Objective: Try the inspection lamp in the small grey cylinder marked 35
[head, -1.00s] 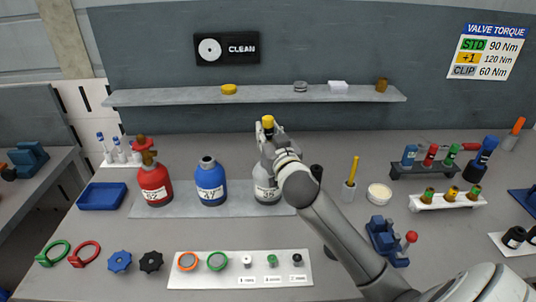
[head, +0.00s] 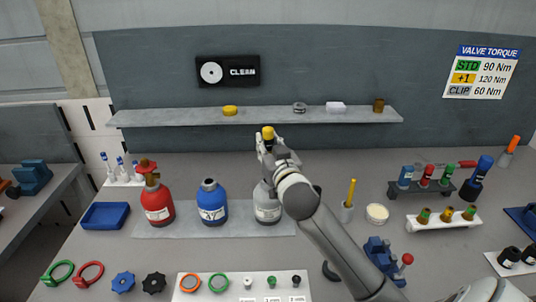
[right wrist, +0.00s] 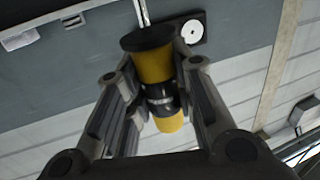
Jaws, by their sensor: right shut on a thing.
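The small grey cylinder (head: 267,208) stands on the pale mat at the back of the bench, right of a blue cylinder (head: 210,203) and a red cylinder (head: 157,203). Its label is too blurred to read now; its neck and mouth are hidden behind my right gripper. My right gripper (head: 267,142) is above it, shut on a yellow lamp (head: 268,131). In the right wrist view the lamp (right wrist: 155,66) has a black end and a dark band, gripped between both fingers. I cannot tell whether its lower end is clear of the mouth. My left gripper is out of view.
A shelf (head: 180,118) with small parts runs behind. A blue tray (head: 105,215) is at left. A yellow stick in a holder (head: 347,208) and a round white dish (head: 377,212) stand right of my arm. Handwheels and rings lie in front.

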